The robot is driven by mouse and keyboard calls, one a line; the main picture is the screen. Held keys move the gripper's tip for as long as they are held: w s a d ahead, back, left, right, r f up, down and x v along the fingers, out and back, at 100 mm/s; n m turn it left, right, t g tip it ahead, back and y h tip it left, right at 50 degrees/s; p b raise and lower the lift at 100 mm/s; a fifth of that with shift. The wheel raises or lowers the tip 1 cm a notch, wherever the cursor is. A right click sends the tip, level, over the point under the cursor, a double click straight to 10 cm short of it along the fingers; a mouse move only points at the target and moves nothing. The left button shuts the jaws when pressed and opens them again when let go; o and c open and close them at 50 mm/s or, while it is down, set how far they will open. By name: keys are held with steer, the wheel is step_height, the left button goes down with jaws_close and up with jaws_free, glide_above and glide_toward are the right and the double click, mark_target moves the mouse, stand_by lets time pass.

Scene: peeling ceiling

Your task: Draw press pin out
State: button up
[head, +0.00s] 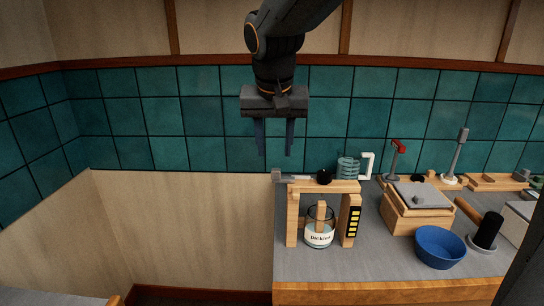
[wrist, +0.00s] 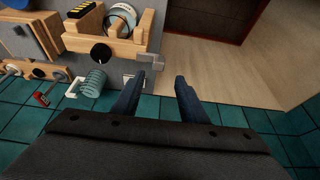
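A wooden press (head: 323,187) stands at the left end of the grey counter. A glass jar with a label (head: 319,233) sits inside its frame, under a wooden plunger block. The press pin has a grey block-shaped head (head: 278,176) that sticks out at the left end of the top beam; how far its shaft runs in is hard to tell. The pin head also shows in the wrist view (wrist: 150,61). My gripper (head: 274,150) is open and empty, pointing down above the pin head and apart from it. In the wrist view its fingertips (wrist: 161,80) are spread near the pin head.
A black knob (head: 324,177) sits on the beam. A teal ribbed cup (head: 347,168) with a white handle stands behind the press. A wooden box (head: 410,208), blue bowl (head: 440,247) and red-headed tool (head: 397,150) are to the right. Space left of the counter is open.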

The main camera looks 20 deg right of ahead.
mark_target(276, 170)
steer(key=p+x, duration=0.1)
steer(key=x, duration=0.6)
steer(key=shift+s+d+f, duration=0.1)
steer(key=shift+d+f, duration=0.1)
jaws_close()
